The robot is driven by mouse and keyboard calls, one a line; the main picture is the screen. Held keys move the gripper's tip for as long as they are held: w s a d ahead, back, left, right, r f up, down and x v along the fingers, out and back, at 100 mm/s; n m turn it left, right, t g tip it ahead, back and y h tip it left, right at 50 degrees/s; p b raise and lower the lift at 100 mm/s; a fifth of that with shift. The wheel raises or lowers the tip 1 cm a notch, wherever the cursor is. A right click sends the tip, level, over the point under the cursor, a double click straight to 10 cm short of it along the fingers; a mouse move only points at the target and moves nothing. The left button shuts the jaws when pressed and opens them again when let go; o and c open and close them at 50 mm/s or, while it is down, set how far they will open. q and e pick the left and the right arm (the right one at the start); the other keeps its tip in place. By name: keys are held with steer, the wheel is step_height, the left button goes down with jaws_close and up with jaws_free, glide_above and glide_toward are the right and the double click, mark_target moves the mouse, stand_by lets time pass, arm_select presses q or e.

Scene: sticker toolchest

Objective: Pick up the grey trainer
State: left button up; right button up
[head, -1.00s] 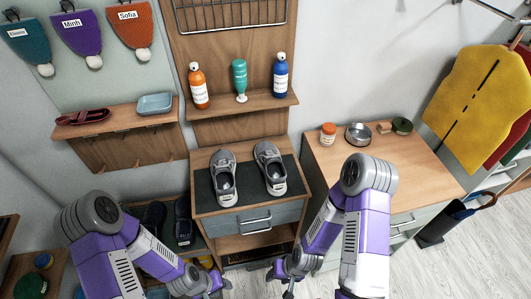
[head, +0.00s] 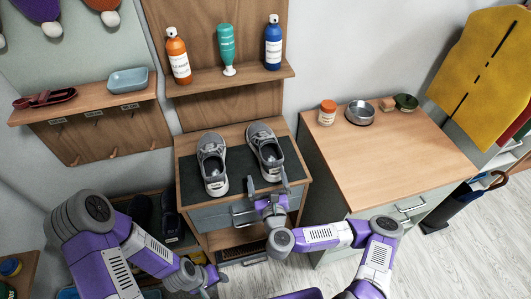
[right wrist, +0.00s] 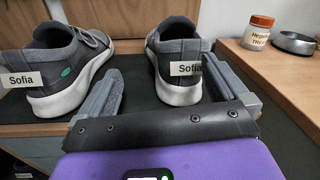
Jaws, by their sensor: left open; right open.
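Two grey trainers with white soles stand side by side on a dark mat (head: 238,182) on a small wooden cabinet: a left trainer (head: 212,164) and a right trainer (head: 265,152). In the right wrist view, the left trainer (right wrist: 55,68) and right trainer (right wrist: 180,68) show their heels, both labelled "Sofia". My right gripper (head: 268,184) is open at the heel of the right trainer, with its fingers on either side of the heel. I cannot tell whether they touch it. My left gripper (head: 211,279) is open and empty, low in front of the cabinet.
A drawer with a metal handle (head: 246,212) is below the trainers. A shelf behind holds an orange bottle (head: 178,56), a green bottle (head: 226,45) and a blue bottle (head: 273,43). On the right counter are a jar (head: 327,112) and a metal bowl (head: 360,113); its front is clear.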

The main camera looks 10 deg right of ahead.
mark_target(271, 158)
steer(key=d+m+h, duration=0.2)
steer(key=shift+w+d+r, duration=0.15)
steer(key=shift+w+d, duration=0.2)
steer(key=shift+w, duration=0.05)
steer(key=w, duration=0.2)
steer(key=w+b, duration=0.1)
steer(key=w, duration=0.4)
steer(key=shift+d+r+b, duration=0.1)
steer(key=shift+d+b, duration=0.25)
steer(key=shift+c, duration=0.5)
steer(key=c, duration=1)
